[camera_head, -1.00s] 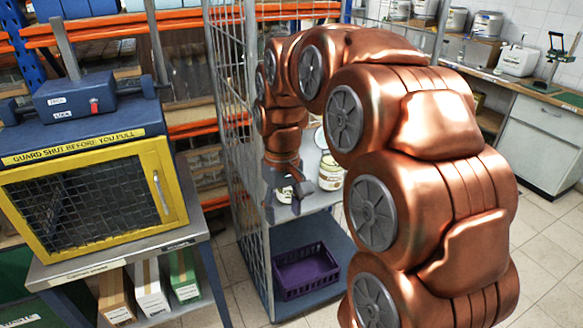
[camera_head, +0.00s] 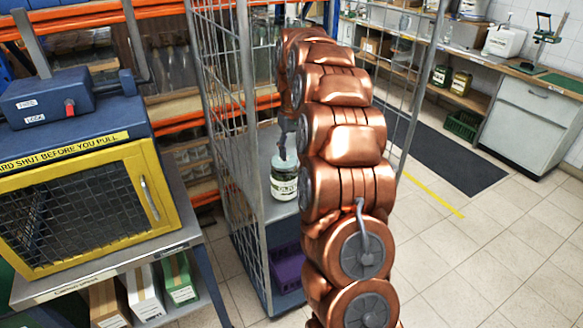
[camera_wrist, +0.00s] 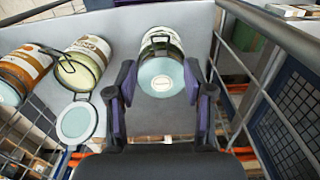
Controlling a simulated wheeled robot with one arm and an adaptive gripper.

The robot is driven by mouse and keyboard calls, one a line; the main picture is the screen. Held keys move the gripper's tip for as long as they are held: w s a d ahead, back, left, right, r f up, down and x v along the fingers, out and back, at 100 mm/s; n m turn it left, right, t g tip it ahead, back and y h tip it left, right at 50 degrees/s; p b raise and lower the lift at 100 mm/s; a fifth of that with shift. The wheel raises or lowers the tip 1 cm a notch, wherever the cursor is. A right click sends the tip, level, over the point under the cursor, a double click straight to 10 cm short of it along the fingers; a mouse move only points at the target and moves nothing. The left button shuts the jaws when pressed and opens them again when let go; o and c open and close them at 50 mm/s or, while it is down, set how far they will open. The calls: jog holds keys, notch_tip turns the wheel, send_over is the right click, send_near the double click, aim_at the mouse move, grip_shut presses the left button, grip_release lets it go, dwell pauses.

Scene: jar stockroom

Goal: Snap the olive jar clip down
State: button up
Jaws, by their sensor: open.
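The olive jar (camera_head: 284,180) stands upright on the upper shelf of a cage trolley. It has a pale green lid and a light label with dark lettering, only partly legible. My gripper (camera_head: 285,140) is just above it, partly hidden by my arm. In the wrist view, my gripper (camera_wrist: 158,78) is open, its purple-padded fingers either side of the lid of the olive jar (camera_wrist: 160,72). The lid lies over the jar's mouth, and a wire shows near it. I cannot tell how the clip sits or whether the fingers touch.
Two more jars stand left in the wrist view: one with its lid (camera_wrist: 76,122) swung open, and a brown-labelled one (camera_wrist: 22,68). Trolley mesh (camera_head: 238,150) rises close by. A purple crate (camera_head: 288,268) is below. A yellow-framed guard cabinet (camera_head: 150,190) stands left.

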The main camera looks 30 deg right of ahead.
aim_at(293, 169)
jog(key=shift+f+p, duration=0.95)
jog(key=shift+f, duration=2.55)
grip_shut()
